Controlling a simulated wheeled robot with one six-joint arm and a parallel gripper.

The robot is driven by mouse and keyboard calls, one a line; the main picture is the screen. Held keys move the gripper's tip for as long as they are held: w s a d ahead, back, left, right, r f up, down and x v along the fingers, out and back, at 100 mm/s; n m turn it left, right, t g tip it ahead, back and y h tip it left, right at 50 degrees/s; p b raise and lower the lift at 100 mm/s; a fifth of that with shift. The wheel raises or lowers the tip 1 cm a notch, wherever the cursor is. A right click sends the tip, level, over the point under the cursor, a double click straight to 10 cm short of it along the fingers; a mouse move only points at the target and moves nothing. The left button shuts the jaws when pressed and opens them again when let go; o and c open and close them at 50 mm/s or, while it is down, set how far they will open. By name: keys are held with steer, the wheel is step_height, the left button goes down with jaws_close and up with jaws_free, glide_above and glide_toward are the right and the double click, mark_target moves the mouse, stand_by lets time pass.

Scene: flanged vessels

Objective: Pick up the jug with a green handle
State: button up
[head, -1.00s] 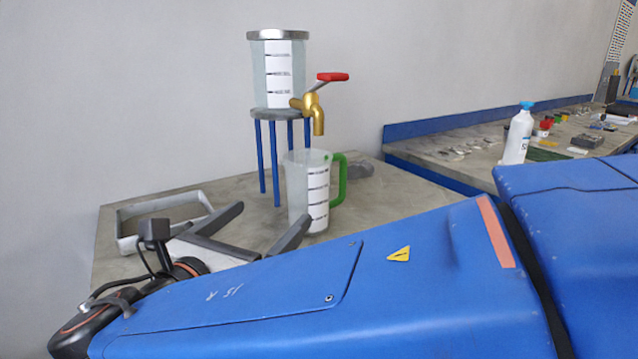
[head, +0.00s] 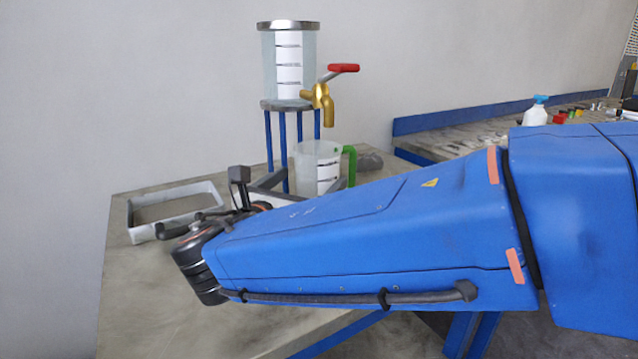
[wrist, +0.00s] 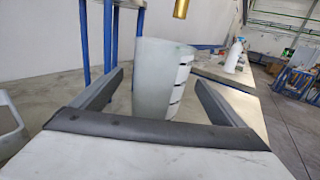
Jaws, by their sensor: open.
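The jug (head: 318,165) is translucent with a white marked scale strip and a green handle (head: 350,163) on its right. It stands upright on the table below the brass tap (head: 326,104). My arm hides its lower part in the head view. In the wrist view the jug (wrist: 160,80) stands between the two open fingers of my gripper (wrist: 160,92), with a gap on each side; its handle is hidden there. In the head view my gripper (head: 268,180) is partly hidden behind my arm.
A clear vessel (head: 290,65) with a red-levered tap stands on a blue-legged stand (head: 283,140) close behind the jug. A grey open frame (head: 130,222) lies on the table (head: 140,290) at left. A white bottle (head: 537,112) stands on the right-hand bench.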

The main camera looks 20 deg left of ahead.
steer(key=shift+w+d, duration=0.2)
steer(key=shift+w, duration=1.1)
steer(key=shift+w+d, duration=0.15)
steer(key=shift+w, duration=1.1)
steer(key=c, duration=1.4)
steer(key=shift+o, duration=0.2)
